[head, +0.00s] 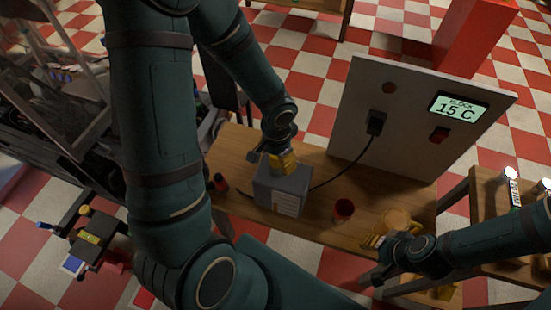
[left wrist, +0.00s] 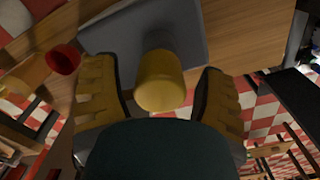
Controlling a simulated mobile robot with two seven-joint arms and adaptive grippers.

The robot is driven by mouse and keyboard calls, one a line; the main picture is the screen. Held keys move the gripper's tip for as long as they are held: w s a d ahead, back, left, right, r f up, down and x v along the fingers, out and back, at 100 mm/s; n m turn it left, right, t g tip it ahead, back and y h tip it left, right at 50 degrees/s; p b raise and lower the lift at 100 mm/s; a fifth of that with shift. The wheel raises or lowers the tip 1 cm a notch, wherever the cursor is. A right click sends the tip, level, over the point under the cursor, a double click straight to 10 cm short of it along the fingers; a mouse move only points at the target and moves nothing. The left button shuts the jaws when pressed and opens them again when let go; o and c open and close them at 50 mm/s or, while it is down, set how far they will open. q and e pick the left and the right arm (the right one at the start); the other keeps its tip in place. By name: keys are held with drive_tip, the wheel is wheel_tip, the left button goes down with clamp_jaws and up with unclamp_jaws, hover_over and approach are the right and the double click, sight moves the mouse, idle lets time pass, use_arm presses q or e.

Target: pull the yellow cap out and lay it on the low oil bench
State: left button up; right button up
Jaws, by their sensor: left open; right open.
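The yellow cap (left wrist: 160,82) sits on the grey block (left wrist: 205,38) in the left wrist view. My left gripper (head: 281,162) is over the block's top. In the left wrist view its fingers (left wrist: 156,72) are open on either side of the cap, with a visible gap to each. My right gripper (head: 386,230) is open and empty by the bench's right front corner. I cannot tell for sure which bench is the low oil bench.
A panel (head: 410,118) reading "BLOCK 15 C" stands behind, with a black plug (head: 376,122) and a cable running towards the block. Another wooden bench (head: 487,204) at the right carries bottles or cans.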

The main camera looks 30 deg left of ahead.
idle(0.8)
use_arm(q)
drive_tip(key=c, duration=1.2)
